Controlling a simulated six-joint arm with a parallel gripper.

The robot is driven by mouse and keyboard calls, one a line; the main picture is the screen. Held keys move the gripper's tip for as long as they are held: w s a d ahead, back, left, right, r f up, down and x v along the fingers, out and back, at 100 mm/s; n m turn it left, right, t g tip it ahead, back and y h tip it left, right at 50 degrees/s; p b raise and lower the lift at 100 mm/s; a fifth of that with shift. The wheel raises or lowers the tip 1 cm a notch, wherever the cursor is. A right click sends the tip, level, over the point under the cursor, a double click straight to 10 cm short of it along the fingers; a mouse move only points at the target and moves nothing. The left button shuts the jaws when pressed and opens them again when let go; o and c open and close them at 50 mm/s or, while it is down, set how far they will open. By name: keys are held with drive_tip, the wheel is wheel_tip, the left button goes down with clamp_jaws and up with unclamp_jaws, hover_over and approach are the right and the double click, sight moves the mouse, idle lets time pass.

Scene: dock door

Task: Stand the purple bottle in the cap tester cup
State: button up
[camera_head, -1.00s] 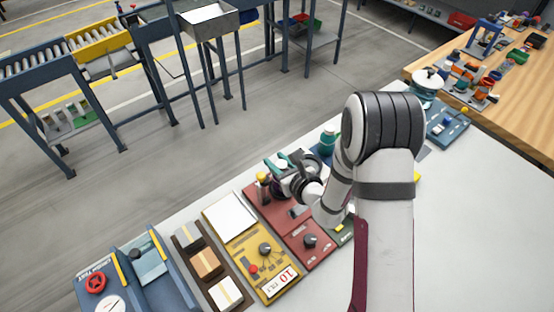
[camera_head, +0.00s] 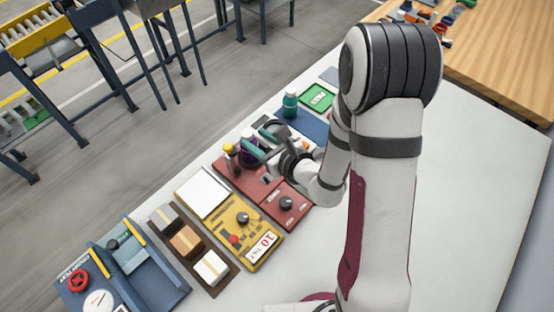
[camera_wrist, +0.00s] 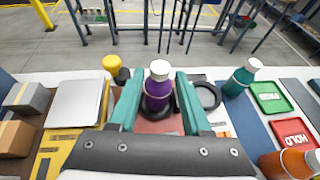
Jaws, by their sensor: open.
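The purple bottle (camera_wrist: 158,92) with a white cap stands upright in the wrist view, between the two teal fingers of my gripper (camera_wrist: 157,80). The fingers are open, one on each side of the bottle; I cannot tell if either touches it. A dark ring, apparently the tester cup (camera_wrist: 147,115), surrounds the bottle's lower part on the red board (camera_head: 227,171); how deep the bottle sits is hidden. In the head view the purple bottle (camera_head: 248,154) is partly hidden by my gripper (camera_head: 262,146).
A yellow-topped post (camera_wrist: 115,66) stands close left of the bottle, and a black ring (camera_wrist: 208,97) is close right. A teal bottle (camera_wrist: 239,80) and an orange bottle (camera_wrist: 291,164) stand further right. The yellow scale board (camera_head: 240,222) lies to the left. The right of the table is clear.

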drive_tip(key=s+a+r+n+g+y, duration=0.6)
drive_tip(key=s+a+r+n, duration=0.25)
drive_tip(key=r+n, duration=0.2)
drive_tip(key=s+r+n+g+h, duration=0.1)
drive_tip(key=s+r+n+g, duration=0.1)
drive_tip(key=s+n+g, duration=0.45)
drive_tip(key=s+d+f+n+h, duration=0.1)
drive_tip(key=s+d+n+h, duration=0.2)
drive_tip(key=s+d+h, duration=0.2)
drive_tip(key=s+d+f+n+t+h, duration=0.1)
drive_tip(key=s+d+n+h, duration=0.2)
drive_tip(key=d, duration=0.9)
drive_tip(key=s+h, duration=0.3)
drive_tip(key=s, duration=0.1)
drive_tip(key=shift+s+f, duration=0.15)
drive_tip(key=shift+f, duration=0.15)
